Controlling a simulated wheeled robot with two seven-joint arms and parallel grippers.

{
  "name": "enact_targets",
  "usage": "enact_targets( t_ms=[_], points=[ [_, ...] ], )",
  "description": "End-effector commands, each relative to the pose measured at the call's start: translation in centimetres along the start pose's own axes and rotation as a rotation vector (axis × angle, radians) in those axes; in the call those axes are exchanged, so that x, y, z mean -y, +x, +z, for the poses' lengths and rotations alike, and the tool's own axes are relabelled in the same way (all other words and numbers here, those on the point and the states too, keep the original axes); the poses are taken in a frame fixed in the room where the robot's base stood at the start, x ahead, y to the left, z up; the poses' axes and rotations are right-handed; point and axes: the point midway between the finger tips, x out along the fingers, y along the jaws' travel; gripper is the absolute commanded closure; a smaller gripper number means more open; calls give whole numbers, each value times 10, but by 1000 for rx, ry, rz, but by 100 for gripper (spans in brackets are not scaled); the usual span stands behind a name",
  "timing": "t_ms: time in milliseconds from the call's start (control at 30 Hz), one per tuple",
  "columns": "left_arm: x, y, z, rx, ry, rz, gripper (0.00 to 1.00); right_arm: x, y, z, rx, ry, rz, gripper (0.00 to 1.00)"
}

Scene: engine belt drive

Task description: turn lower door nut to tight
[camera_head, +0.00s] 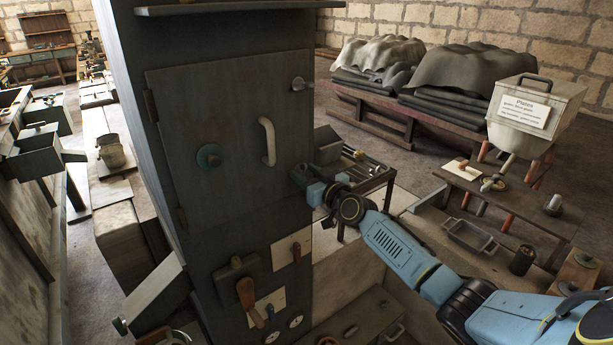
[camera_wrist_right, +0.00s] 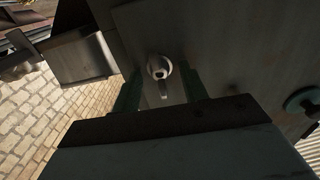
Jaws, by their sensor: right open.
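A tall dark grey cabinet has a closed-looking door (camera_head: 220,130) with a pale curved handle (camera_head: 268,141). The lower door nut (camera_wrist_right: 159,67) shows in the right wrist view as a light metal knob with a short lever pointing down the picture. My right gripper (camera_head: 302,178) is at the door's lower right edge and hides this nut in the head view. In the right wrist view, the open fingers of my right gripper (camera_wrist_right: 160,88) stand on either side of the nut. I cannot tell whether they touch it. My left gripper is not in view.
The upper door nut (camera_head: 299,84) is at the door's upper right. A round green knob (camera_head: 209,156) is on the door. A tool table (camera_head: 371,180) stands right behind my right wrist.

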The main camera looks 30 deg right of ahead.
Motion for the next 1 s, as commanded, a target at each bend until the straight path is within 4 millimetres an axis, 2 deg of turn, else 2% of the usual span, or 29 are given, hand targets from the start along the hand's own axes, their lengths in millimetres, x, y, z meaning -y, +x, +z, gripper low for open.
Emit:
enact_targets(
  t_ms=[233, 567, 833, 1000],
  points=[
    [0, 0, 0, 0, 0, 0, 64, 0, 0, 0, 0, 1, 0, 58],
    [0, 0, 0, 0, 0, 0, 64, 0, 0, 0, 0, 1, 0, 100],
    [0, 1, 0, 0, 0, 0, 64, 0, 0, 0, 0, 29, 0, 100],
    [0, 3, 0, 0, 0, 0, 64, 0, 0, 1, 1, 108, -1, 100]
  ],
)
